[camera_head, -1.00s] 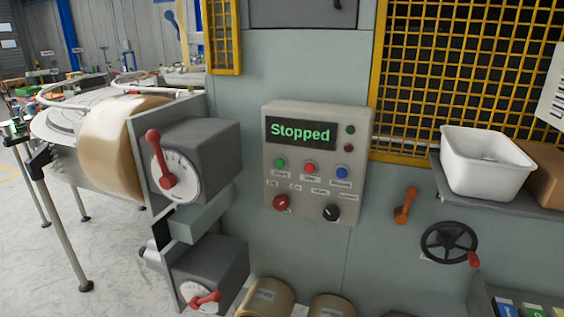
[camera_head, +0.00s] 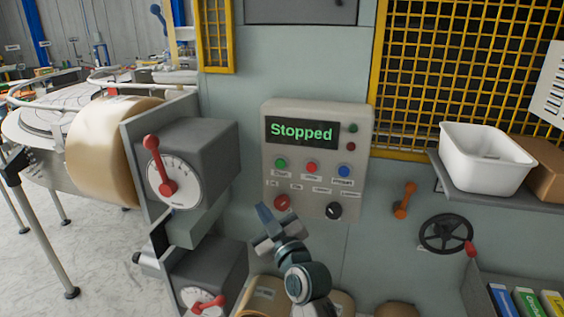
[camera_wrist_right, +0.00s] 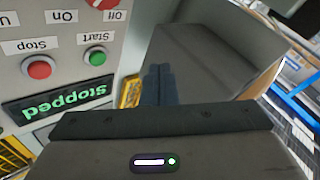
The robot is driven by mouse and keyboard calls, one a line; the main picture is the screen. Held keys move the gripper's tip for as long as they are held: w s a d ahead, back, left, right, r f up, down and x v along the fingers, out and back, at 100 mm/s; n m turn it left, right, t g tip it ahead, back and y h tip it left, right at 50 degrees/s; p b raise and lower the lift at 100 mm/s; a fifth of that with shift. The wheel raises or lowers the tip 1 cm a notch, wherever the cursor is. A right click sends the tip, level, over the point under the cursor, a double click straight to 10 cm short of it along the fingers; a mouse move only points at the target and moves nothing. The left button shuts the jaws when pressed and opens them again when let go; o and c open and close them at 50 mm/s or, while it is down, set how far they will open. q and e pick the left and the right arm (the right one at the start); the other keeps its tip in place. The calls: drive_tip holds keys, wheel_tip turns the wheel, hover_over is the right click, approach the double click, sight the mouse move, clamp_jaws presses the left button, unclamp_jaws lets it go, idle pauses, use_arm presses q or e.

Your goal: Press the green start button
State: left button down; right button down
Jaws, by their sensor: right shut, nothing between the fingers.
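The green start button (camera_head: 281,163) is at the left of the button row on the beige control panel (camera_head: 267,190). The panel's display (camera_head: 301,131) reads "Stopped". In the right wrist view the green button (camera_wrist_right: 96,57) shows upside down, labelled "Start", beside the red stop button (camera_wrist_right: 38,69). My right gripper (camera_head: 264,212) is shut and empty, below and a little left of the button and apart from it in the head view. Its fingertips (camera_wrist_right: 159,70) also show in the right wrist view, to the right of the green button. My left gripper is not in view.
A grey dial box (camera_head: 205,150) with a red lever sticks out left of the panel. A red knob (camera_head: 282,202) and a black knob (camera_head: 333,211) sit below the buttons. A white bin (camera_head: 484,165) stands on a shelf at the right.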

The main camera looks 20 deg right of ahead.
sight(280, 163)
wheel_tip(280, 163, up, 6)
drive_tip(key=s+t, duration=0.1)
drive_tip(key=s, duration=0.1)
drive_tip(key=shift+d, duration=0.25)
drive_tip(key=shift+w+d+p, duration=0.15)
drive_tip(key=shift+w+d, duration=0.7)
drive_tip(key=shift+w, duration=0.4)
drive_tip(key=shift+w+d+p, duration=0.2)
drive_tip(key=shift+w+d, duration=0.65)
drive_tip(key=shift+w, duration=0.35)
drive_tip(key=shift+w+d+p, duration=0.15)
drive_tip(key=shift+w+d, duration=0.7)
drive_tip(key=shift+w, duration=0.4)
drive_tip(key=shift+w+d, duration=0.25)
drive_tip(key=shift+w, duration=0.1)
